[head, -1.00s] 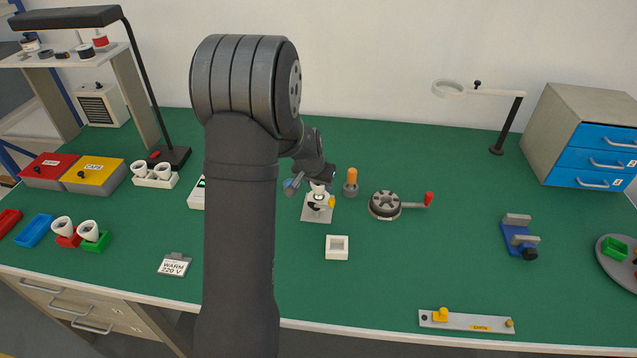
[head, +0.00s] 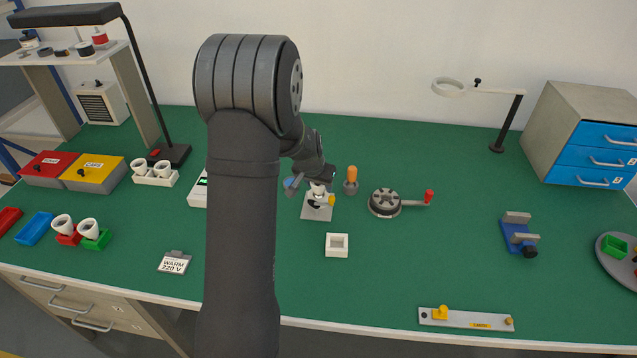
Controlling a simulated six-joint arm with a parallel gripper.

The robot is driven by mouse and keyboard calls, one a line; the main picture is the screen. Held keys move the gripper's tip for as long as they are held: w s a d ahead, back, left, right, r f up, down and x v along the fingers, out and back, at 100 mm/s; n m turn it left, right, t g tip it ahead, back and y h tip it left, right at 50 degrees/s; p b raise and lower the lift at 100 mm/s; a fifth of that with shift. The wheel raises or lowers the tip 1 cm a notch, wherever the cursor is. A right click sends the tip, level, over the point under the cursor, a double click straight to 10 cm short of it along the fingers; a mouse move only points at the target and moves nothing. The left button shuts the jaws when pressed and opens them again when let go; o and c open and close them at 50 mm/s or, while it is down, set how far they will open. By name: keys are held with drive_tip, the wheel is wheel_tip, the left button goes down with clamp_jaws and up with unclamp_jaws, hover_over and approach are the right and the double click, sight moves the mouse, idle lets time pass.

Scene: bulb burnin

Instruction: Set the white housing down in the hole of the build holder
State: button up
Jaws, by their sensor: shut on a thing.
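My gripper (head: 318,194) is small and partly hidden behind my own arm's end, just right of the middle of the arm. It is shut on a small white piece, likely the white housing (head: 318,187), over a grey plate (head: 317,213) on the green bench. I cannot tell whether the piece touches anything below it. A white square block with a square hole (head: 337,252), which may be the build holder, lies in front of the plate, apart from the gripper. Its hole looks empty.
An orange-topped post (head: 351,181) and a dark round fixture with a red-knobbed crank (head: 384,204) stand close to the gripper's right. White cups sit in red (head: 68,240) and green (head: 97,243) holders at the left. The bench between the block and the blue vise (head: 519,238) is clear.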

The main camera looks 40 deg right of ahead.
drive_tip(key=shift+f, duration=0.35)
idle(0.3)
drive_tip(key=o, duration=1.1)
drive_tip(key=v, duration=1.7)
drive_tip(key=shift+w+r, duration=0.1)
drive_tip(key=shift+r, duration=0.2)
drive_tip(key=shift+f, duration=0.15)
drive_tip(key=x, duration=1.7)
drive_tip(key=shift+f, duration=0.15)
